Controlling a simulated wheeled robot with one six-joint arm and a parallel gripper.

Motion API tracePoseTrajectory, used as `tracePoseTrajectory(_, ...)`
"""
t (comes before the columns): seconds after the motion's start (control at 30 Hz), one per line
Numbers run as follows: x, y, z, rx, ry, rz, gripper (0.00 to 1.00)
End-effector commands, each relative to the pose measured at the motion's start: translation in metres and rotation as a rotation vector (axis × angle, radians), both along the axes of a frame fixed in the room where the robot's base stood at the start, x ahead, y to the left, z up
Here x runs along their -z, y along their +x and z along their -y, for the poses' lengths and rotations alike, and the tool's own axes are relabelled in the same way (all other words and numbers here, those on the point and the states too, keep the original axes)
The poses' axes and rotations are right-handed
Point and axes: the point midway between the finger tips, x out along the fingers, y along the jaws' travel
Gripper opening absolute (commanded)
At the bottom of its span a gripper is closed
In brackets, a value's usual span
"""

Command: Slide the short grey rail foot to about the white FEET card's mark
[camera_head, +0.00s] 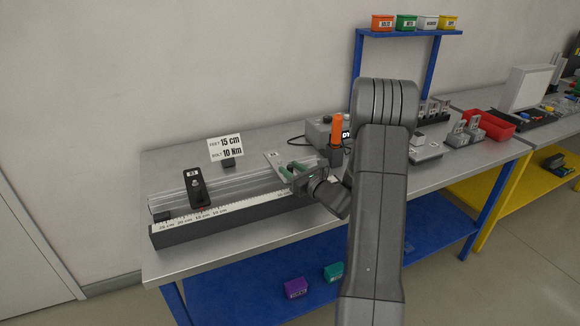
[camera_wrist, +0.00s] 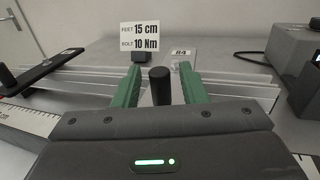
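The white FEET card (camera_head: 225,147) reads FEET 15 cm and BOLT 10 Nm; it also shows in the wrist view (camera_wrist: 140,36). A grey plate (camera_head: 272,157), apparently the short rail foot, sits at the right part of the silver rail (camera_head: 235,184); its label shows in the wrist view (camera_wrist: 181,52). My gripper (camera_head: 291,171) is at this foot. In the wrist view its green fingers (camera_wrist: 159,68) stand open on either side of a black upright knob (camera_wrist: 160,88), with gaps on both sides. The foot's body is mostly hidden by my gripper.
A black foot (camera_head: 196,188) stands on the left of the rail. A centimetre scale (camera_head: 183,222) with a red mark runs along the front. A grey box (camera_head: 318,131) and an orange-handled tool (camera_head: 336,130) stand to the right. The rail is clear between the two feet.

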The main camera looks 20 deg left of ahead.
Motion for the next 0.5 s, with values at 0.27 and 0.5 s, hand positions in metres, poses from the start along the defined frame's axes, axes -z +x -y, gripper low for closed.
tracePoseTrajectory(0.27, 0.0000, 0.0044, -0.0091, 0.001, 0.000, 0.000, 0.38)
tracePoseTrajectory(0.5, 0.0001, 0.0041, -0.0089, 0.001, 0.000, 0.000, 0.20)
